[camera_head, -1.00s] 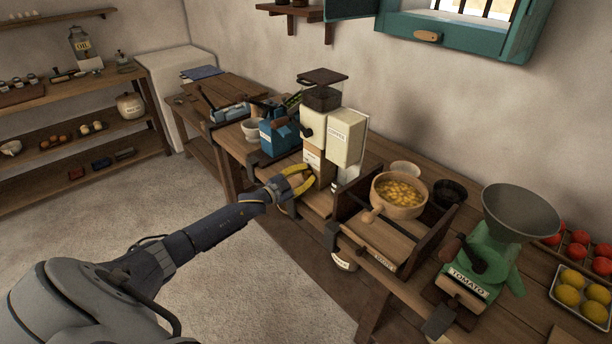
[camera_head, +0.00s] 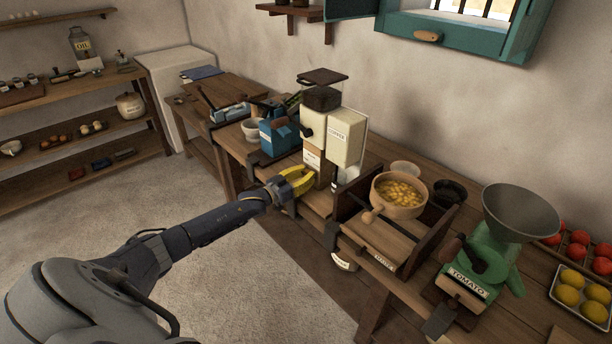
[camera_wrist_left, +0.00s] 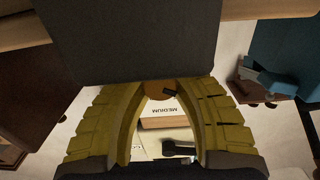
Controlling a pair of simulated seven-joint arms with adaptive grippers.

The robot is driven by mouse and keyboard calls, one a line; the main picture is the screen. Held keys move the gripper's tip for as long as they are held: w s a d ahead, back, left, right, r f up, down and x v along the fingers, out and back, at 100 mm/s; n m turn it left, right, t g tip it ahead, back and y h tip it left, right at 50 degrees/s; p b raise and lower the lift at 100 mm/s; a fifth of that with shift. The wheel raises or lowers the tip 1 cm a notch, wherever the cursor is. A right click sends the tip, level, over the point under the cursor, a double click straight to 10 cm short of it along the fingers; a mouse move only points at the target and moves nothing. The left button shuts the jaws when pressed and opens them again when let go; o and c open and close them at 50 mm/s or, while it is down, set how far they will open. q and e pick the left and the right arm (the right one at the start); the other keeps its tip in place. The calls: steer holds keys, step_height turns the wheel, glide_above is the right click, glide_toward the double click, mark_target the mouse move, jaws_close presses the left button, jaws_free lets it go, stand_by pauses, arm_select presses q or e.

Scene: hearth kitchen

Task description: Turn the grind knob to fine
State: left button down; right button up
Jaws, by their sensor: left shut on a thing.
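The cream grinder (camera_head: 345,142) labelled COFFEE, with a dark hopper on top, stands upright on the bench in the head view. My left gripper (camera_head: 302,180) has its yellow fingers at the grinder's lower front. In the left wrist view the fingers (camera_wrist_left: 161,88) curve in from both sides and are shut on the round wooden grind knob (camera_wrist_left: 156,91), partly hidden behind my wrist's dark housing. A small dark pointer (camera_wrist_left: 169,92) shows on the knob. The label MEDIUM (camera_wrist_left: 160,110) reads upside down beside it. The knob is hidden in the head view. My right gripper is not in view.
A blue machine (camera_head: 279,139) stands close on the grinder's left. To the right are a wooden crate (camera_head: 381,243), a bowl (camera_head: 398,210) of yellow pieces and a green TOMATO mill (camera_head: 487,258). The floor in front of the bench is clear.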

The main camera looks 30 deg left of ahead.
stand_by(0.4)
arm_select(q)
steer(key=c, duration=1.2)
jaws_free()
steer(key=shift+c, duration=0.2)
steer(key=v, duration=1.2)
steer(key=shift+r, duration=0.1)
